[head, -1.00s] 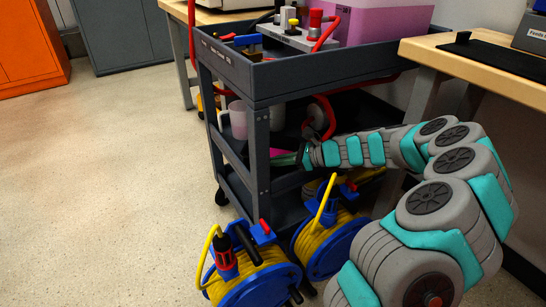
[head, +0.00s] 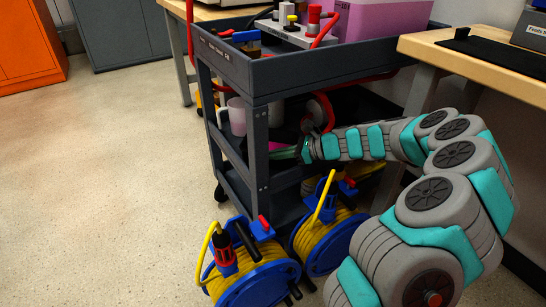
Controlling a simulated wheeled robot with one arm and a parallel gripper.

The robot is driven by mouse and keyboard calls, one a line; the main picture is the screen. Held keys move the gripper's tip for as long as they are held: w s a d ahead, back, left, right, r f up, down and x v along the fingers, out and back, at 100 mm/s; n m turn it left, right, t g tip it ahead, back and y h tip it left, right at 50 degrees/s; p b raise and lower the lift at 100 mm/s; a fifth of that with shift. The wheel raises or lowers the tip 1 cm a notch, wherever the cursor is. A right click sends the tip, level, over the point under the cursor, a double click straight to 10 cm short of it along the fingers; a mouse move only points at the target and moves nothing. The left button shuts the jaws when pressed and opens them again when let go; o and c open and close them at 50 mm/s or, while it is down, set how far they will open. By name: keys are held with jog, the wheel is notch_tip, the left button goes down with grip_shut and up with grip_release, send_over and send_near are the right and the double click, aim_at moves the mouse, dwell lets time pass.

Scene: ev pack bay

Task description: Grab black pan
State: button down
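My arm reaches from the right into the middle level of the dark grey cart (head: 265,85). My gripper (head: 285,153) is at the arm's end, between the cart's shelves, partly hidden behind the cart's front post. I cannot tell whether its fingers are open or shut, or whether they hold anything. A dark, black area shows at the back of the middle shelf, but I cannot make out a black pan clearly. A pink item (head: 277,146) lies near my gripper.
A whitish jug (head: 236,116) stands on the middle shelf left of the post. Two yellow cable reels (head: 255,275) (head: 328,238) stand on the floor before the cart. A pink-purple bin (head: 380,18) is on the cart top. A wooden bench (head: 480,65) stands right. Floor at left is clear.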

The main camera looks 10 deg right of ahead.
jog(key=shift+r+p, duration=0.5)
jog(key=shift+r, duration=2.4)
jog(key=shift+s+d+r, duration=0.1)
jog(key=shift+d, duration=0.1)
jog(key=s+d, duration=0.4)
jog(key=d, duration=0.3)
jog(key=s+d+p, duration=0.1)
jog(key=s+d, duration=0.3)
jog(key=d, duration=0.4)
jog(key=shift+s+d, duration=0.2)
jog(key=shift+a, duration=0.1)
